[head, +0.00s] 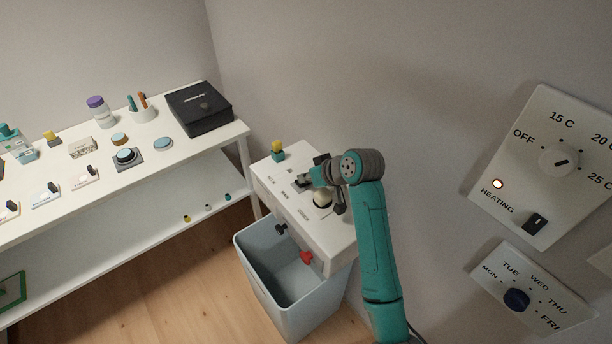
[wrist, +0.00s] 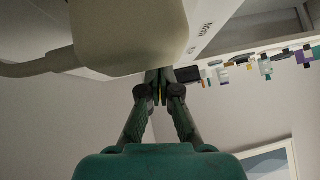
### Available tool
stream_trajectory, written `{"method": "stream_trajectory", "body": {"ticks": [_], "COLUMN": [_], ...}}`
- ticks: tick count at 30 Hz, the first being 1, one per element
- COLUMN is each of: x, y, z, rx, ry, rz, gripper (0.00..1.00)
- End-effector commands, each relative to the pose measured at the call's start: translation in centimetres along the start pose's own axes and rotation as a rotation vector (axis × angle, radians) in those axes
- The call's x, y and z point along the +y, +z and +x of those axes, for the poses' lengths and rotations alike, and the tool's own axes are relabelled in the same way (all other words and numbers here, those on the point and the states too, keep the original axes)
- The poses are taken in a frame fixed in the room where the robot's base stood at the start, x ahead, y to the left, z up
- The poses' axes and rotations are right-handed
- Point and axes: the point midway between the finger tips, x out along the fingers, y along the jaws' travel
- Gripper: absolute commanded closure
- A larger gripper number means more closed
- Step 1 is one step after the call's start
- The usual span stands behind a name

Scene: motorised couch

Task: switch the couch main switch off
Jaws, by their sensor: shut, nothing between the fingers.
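A white console box (head: 331,233) stands by the wall with small printed labels on top, too small to read surely. A small dark switch-like part (head: 302,182) shows on its top beside my gripper (head: 318,176); I cannot tell whether it is the couch main switch, nor its position. A cream rounded piece (head: 322,198) is just below the gripper. In the wrist view my gripper (wrist: 160,86) is shut and empty, its tips close to the white labelled surface (wrist: 212,30). A large cream body (wrist: 128,35) with a cable hides part of that surface.
Wall panels (head: 525,205) are right; a loaded shelf (head: 190,155) is left.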

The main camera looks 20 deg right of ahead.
Motion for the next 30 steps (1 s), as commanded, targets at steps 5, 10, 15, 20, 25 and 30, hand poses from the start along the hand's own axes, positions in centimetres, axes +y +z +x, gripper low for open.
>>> {"method": "stream_trajectory", "body": {"ticks": [5, 10, 15, 20, 25, 30], "x": [-0.2, -0.2, 0.0, 0.5, 1.2, 1.5], "y": [0.3, 0.4, 0.5, 0.4, 0.3, 0.1], "z": [0.3, 0.4, 0.4, 0.3, 0.2, 0.1], "rx": [-0.001, -0.001, -0.003, -0.004, -0.004, -0.003], "ry": [0.025, 0.045, 0.045, 0.046, 0.046, 0.045], "rz": [-0.025, -0.044, -0.042, -0.040, -0.040, -0.041], "gripper": [1.00, 1.00, 1.00, 1.00, 1.00, 1.00]}}
